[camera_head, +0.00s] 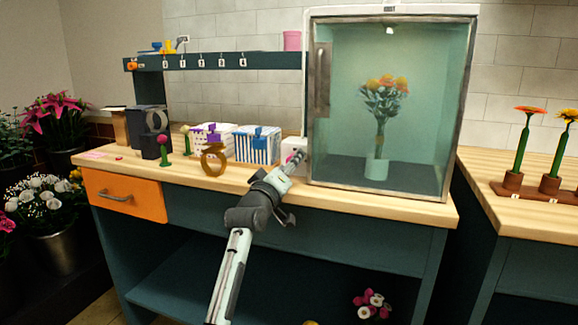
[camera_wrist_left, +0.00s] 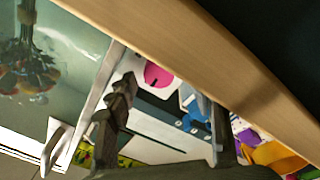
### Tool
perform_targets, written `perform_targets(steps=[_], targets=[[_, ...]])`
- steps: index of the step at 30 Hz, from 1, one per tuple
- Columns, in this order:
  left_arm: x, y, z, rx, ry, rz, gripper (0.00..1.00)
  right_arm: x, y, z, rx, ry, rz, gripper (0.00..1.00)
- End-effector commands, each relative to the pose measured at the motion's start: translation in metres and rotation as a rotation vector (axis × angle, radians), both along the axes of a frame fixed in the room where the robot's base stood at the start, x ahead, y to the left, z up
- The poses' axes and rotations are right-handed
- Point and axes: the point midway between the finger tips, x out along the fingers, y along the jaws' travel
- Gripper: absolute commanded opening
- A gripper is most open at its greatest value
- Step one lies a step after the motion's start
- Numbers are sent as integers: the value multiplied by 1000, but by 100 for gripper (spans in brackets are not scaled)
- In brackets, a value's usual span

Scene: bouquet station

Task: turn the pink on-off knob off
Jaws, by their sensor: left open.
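The pink knob (camera_wrist_left: 157,76) is a round dial with a small dark mark, on the face of a white box (camera_wrist_left: 133,66). In the head view the box (camera_head: 288,143) stands on the wooden counter just left of the glass cabinet, and the knob is mostly hidden behind my gripper. My left gripper (camera_head: 299,157) reaches in front of the box. In the left wrist view its two fingers (camera_wrist_left: 170,110) are spread, with nothing between them. The knob shows beyond the fingers, nearer the left one; contact is not visible. My right gripper is not in view.
The glass cabinet (camera_head: 335,150) with a bouquet stands close on the right. A brown ring-shaped holder (camera_head: 213,160) and a blue-striped crate (camera_head: 257,146) are to the left. The wooden counter edge (camera_wrist_left: 205,50) runs close by in the wrist view. An orange drawer (camera_head: 124,196) is at front left.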

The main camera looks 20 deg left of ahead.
Motion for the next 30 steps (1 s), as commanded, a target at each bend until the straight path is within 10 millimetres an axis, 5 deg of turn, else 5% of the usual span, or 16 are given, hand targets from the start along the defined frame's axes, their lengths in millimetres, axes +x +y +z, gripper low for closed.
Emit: perform_targets(steps=[8, 21, 30], targets=[[0, 0, 15, 1, -3, 0, 52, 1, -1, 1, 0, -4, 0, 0], [0, 0, 91, 0, -4, -1, 52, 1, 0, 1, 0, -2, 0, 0], [0, 0, 100, 0, 0, 0, 52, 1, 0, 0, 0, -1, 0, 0]])
